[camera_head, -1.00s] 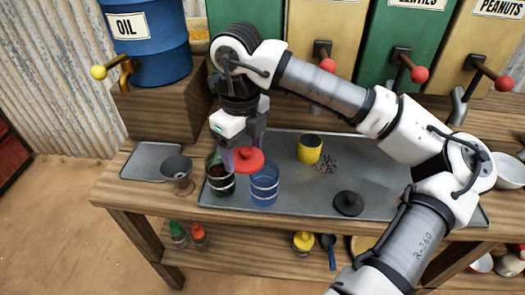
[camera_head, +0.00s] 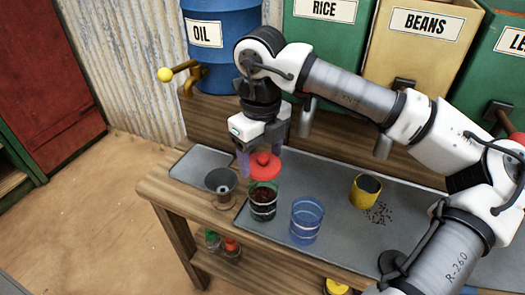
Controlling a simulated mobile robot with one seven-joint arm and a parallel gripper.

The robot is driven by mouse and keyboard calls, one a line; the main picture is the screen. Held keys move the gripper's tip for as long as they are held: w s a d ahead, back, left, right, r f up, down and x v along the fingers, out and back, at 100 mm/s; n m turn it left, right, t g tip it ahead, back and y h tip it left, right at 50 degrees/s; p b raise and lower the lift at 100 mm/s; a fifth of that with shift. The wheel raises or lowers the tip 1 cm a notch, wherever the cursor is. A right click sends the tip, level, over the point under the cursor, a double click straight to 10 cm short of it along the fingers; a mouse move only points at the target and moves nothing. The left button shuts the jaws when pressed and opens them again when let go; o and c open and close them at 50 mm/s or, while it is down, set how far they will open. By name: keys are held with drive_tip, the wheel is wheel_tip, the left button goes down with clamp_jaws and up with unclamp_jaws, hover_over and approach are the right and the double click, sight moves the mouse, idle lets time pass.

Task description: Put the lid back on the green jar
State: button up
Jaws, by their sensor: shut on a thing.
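The green jar (camera_head: 263,206) stands upright on the grey tray near its left end, with dark contents showing through its clear wall. My gripper (camera_head: 258,152) points down and is shut on the red lid (camera_head: 264,168). The lid is over the green jar's mouth and hides part of its rim. I cannot tell whether the lid touches the rim.
A blue clear jar (camera_head: 306,222) stands close to the right of the green jar. A yellow cup (camera_head: 365,192) sits beside spilled dark grains (camera_head: 379,213). A grey funnel (camera_head: 221,182) stands to the left. A black lid (camera_head: 391,262) lies at the right.

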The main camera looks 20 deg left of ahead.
sight(261, 185)
drive_tip(key=shift+f+b, duration=1.7)
drive_tip(key=shift+f, duration=1)
drive_tip(key=shift+f+b, duration=0.15)
drive_tip(key=shift+b, duration=1)
idle(0.6)
drive_tip(key=o, duration=1.2)
drive_tip(key=shift+r+p, duration=2.1)
drive_tip(key=shift+r, duration=1.45)
